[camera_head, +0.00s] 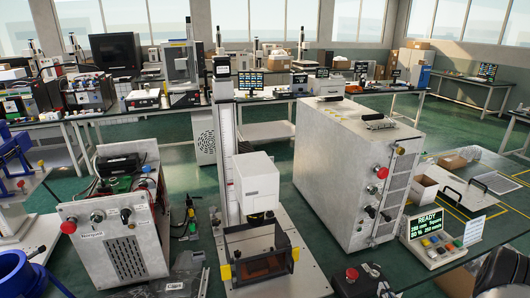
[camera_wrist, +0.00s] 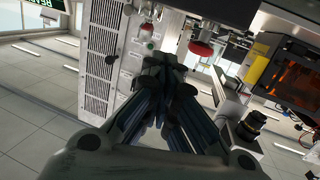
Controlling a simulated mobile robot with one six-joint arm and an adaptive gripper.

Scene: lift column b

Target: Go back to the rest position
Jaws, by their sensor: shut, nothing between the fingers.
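My gripper (camera_wrist: 172,75) shows in the wrist view with its dark fingers drawn together and nothing between them. It points toward the front panel of a large grey cabinet (camera_wrist: 98,60), with a red knob (camera_wrist: 200,48) beyond the fingertips. How far the fingertips are from the panel is hard to tell. In the head view the same kind of cabinet (camera_head: 335,165) stands right of centre, with a red knob and a yellow knob on its front. I cannot make out my gripper clearly in the head view.
A lift column (camera_head: 226,150) with a white head stands over an orange-tinted box (camera_head: 258,250). A control box (camera_head: 432,238) reading READY is at the right, near a red button (camera_head: 352,274). A metal power unit (camera_head: 120,230) stands at the left. Green floor (camera_head: 270,134) shows behind.

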